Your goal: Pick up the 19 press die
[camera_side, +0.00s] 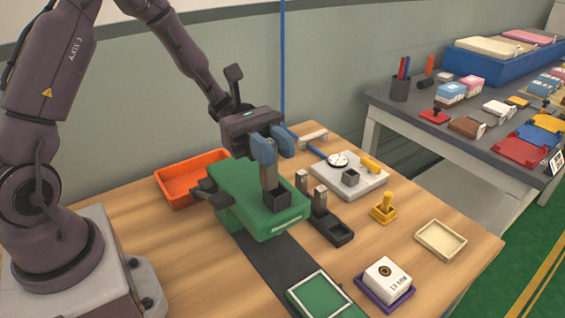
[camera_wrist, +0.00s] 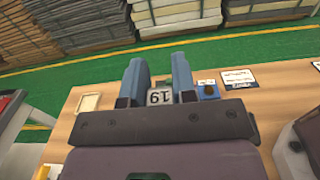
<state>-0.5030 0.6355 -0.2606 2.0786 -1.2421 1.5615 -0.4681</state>
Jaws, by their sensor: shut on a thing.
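My gripper (camera_side: 267,165), with blue fingers, is shut on the 19 press die (camera_side: 269,178), a grey upright block. In the wrist view a pale face marked 19 (camera_wrist: 160,97) shows between the fingers. The die is over the green press (camera_side: 285,222), with its lower end at a dark square socket (camera_side: 278,198) on top. I cannot tell whether it is seated there. A dark rack (camera_side: 340,237) with grey upright blocks (camera_side: 320,197) stands just right of the press.
An orange tray (camera_side: 178,188) lies behind the press. A dial gauge (camera_side: 338,160) on a pale plate, a yellow stamp (camera_side: 384,208), a beige tray (camera_side: 440,238) and a white block (camera_side: 388,279) on a purple tray stand to the right. A green framed pad (camera_side: 318,298) lies in front.

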